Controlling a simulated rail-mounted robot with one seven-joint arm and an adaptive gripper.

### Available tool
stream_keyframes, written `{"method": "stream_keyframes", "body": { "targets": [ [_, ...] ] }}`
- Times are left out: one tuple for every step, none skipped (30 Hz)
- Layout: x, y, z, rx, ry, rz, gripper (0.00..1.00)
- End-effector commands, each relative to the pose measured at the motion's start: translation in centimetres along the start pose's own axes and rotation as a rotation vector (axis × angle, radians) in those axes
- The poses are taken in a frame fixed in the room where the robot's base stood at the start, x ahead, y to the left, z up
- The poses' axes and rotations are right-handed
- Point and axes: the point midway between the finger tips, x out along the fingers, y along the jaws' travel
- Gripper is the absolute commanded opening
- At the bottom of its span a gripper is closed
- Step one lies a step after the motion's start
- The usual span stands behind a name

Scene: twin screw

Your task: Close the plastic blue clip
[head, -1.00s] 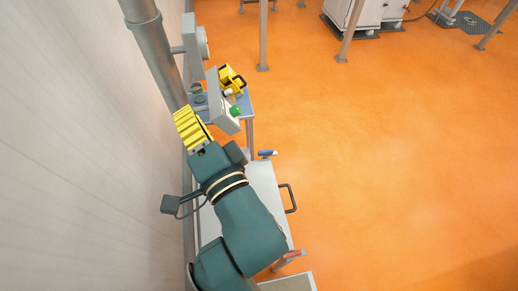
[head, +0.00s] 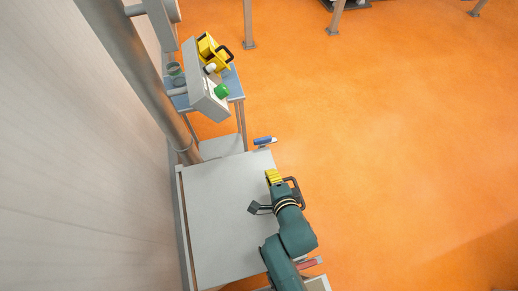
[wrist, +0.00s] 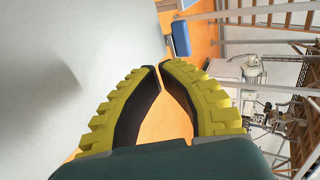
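The blue clip (head: 263,140) juts out by the far right corner of the grey table in the head view, with a pale end pointing right. It also shows in the wrist view (wrist: 181,38) as a blue block beyond my fingertips. My gripper (head: 273,173) has yellow ridged fingers and is at the table's right edge, nearer than the clip and apart from it. In the wrist view, the fingertips (wrist: 159,66) come together with nothing visible held between them; orange floor shows in the gap behind the tips.
The grey tabletop (head: 225,215) is bare. A black handle (head: 297,191) on its right side is close beside my gripper. A red clip-like part (head: 308,263) is at the near right. A sloped grey box with a green button (head: 221,90) and a yellow item (head: 212,52) stand beyond the table.

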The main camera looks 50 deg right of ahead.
Motion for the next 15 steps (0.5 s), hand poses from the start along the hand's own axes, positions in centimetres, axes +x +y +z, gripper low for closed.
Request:
{"method": "stream_keyframes", "body": {
  "targets": [
    [0.0, 0.0, 0.0, 0.000, 0.000, 0.000, 0.00],
    [0.1, 0.0, 0.0, 0.000, 0.000, 0.000, 0.00],
    [0.3, 0.1, 0.0, 0.000, -0.001, -0.001, 0.00],
    [0.6, 0.1, 0.0, 0.000, -0.001, -0.001, 0.00],
    [0.9, 0.1, 0.0, 0.000, 0.000, -0.002, 0.00],
    [1.5, 0.3, 0.0, 0.000, 0.000, -0.002, 0.00],
    [2.0, 0.3, 0.0, 0.001, -0.001, -0.003, 0.00],
    [2.6, 0.3, 0.0, 0.001, -0.001, -0.004, 0.00],
    [3.5, 0.4, 0.0, 0.001, 0.000, -0.005, 0.00],
    [4.2, 0.5, 0.0, 0.001, 0.000, -0.004, 0.00],
    [4.9, 0.5, 0.0, 0.001, 0.000, -0.004, 0.00],
    [5.8, 0.5, 0.0, 0.001, -0.001, -0.004, 0.00],
    [6.5, 0.6, 0.1, 0.001, -0.001, -0.004, 0.00],
    [7.2, 0.6, 0.1, 0.001, -0.001, -0.004, 0.00],
    [8.0, 0.5, 0.1, 0.001, -0.001, -0.005, 0.00]
  ]
}}
